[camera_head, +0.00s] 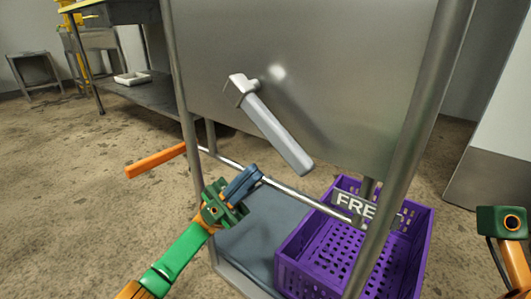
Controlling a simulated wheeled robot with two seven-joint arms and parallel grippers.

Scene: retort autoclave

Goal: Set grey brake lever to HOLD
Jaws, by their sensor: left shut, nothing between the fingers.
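The grey brake lever (275,130) is mounted on the steel panel, with its pivot at the upper left. Its handle slopes down to the right, and its free end points toward the sign reading "FRE" (352,207), whose last part is hidden behind a post. No HOLD sign shows. My left gripper (249,178) is shut and empty, below the lever and left of its free end, apart from it in the picture. Part of my right arm shows at the right edge; its gripper is out of view.
The steel panel (340,60) stands between upright posts. An orange bar (157,160) sticks out left. A table with a white tray (132,78) stands farther back.

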